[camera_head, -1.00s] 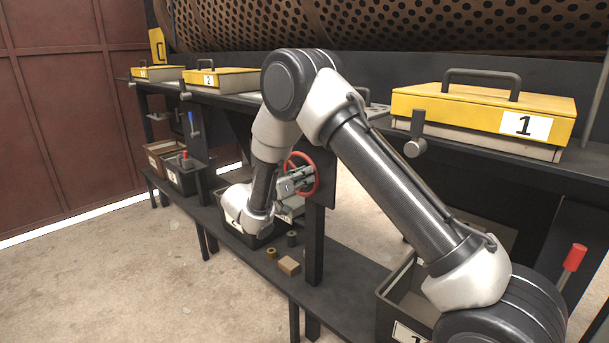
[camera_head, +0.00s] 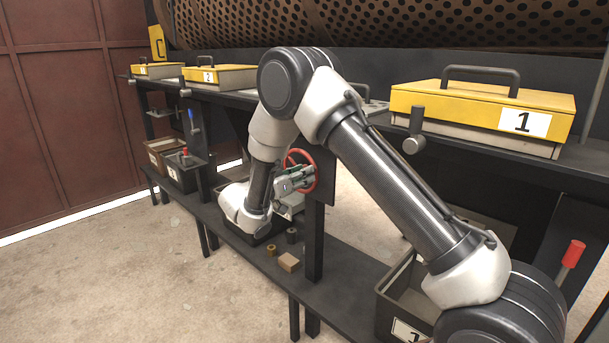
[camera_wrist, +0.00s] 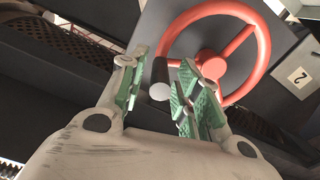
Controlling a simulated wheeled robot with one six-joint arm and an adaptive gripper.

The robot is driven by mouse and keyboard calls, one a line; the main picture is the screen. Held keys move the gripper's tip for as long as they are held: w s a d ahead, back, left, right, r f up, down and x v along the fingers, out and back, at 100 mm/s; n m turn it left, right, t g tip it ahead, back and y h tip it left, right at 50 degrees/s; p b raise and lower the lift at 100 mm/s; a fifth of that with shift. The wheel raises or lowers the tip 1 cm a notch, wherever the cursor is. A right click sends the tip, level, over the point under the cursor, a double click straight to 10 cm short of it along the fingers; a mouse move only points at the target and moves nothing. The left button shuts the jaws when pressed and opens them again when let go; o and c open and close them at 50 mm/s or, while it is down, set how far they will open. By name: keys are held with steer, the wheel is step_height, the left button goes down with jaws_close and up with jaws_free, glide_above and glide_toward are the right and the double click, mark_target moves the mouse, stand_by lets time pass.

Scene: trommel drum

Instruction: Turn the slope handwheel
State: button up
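The red slope handwheel (camera_head: 303,170) is mounted on a dark post below the bench top, in the middle of the head view. In the wrist view the handwheel (camera_wrist: 214,62) shows its red rim, spokes and hub, with a dark crank knob (camera_wrist: 160,84) with a pale round end at its left side. My gripper (camera_head: 296,180) is at the handwheel's near side. In the wrist view my gripper (camera_wrist: 160,85) is open, with green-padded fingers on both sides of the knob. I cannot tell whether either finger touches it.
Yellow-lidded box 1 (camera_head: 483,110) stands on the bench at right, and box 2 (camera_head: 219,76) at left. A lower shelf (camera_head: 340,283) holds small blocks and bins. A red-tipped lever (camera_head: 573,254) stands at right. The floor in front is clear.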

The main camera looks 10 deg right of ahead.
steer(key=v, duration=1.1)
steer(key=shift+a+r, duration=0.1)
